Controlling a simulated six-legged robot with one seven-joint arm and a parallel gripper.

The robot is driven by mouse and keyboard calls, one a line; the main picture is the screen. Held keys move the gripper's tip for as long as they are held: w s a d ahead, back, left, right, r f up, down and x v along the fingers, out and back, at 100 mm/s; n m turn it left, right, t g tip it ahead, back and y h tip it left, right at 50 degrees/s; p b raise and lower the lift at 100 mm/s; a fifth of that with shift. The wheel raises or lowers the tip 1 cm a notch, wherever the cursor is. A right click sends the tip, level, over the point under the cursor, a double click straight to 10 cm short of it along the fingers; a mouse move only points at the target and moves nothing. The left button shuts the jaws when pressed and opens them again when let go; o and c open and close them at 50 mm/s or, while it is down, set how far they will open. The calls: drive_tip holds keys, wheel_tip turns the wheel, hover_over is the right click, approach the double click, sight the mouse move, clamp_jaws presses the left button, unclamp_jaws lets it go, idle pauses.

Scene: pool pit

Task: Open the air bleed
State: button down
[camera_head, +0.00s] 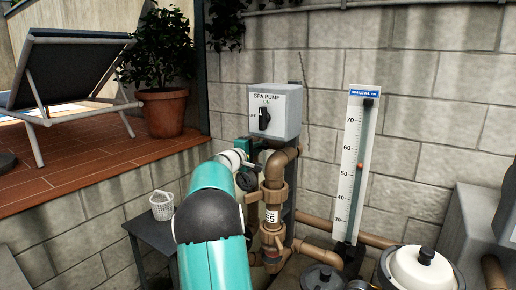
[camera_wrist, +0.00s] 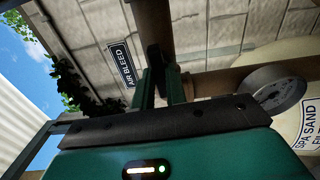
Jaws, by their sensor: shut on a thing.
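A dark plate lettered AIR BLEED (camera_wrist: 122,63) is fixed to the block wall in the wrist view, just left of my fingers. My gripper (camera_wrist: 160,82) reaches up from its wide dark palm. Its two green fingers are close together and shut on a dark, narrow part (camera_wrist: 153,56), which looks like the air bleed handle beside a brown pipe (camera_wrist: 152,22). The exact shape of this part is hidden by the fingers. In the head view my teal arm covers much of the area around my gripper, left of the upright brown pipe.
A grey SPA PUMP switch box (camera_head: 273,112) hangs above the brown pipework (camera_head: 273,195). A SPA LEVEL scale (camera_head: 354,165) stands to its right. A small side table (camera_head: 150,222) bears a white basket (camera_head: 162,206). A tank labelled SPA SAND (camera_wrist: 292,118) is at right in the wrist view.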

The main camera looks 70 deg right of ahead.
drive_tip(key=n, duration=1.8)
drive_tip(key=shift+f, duration=0.1)
drive_tip(key=c, duration=1.3)
unclamp_jaws()
drive_tip(key=shift+w+a, duration=0.2)
drive_tip(key=shift+a, duration=0.95)
drive_tip(key=shift+w+a, duration=0.15)
drive_tip(key=shift+a, duration=1.05)
drive_tip(key=shift+w+a, duration=0.2)
drive_tip(key=shift+a, duration=0.95)
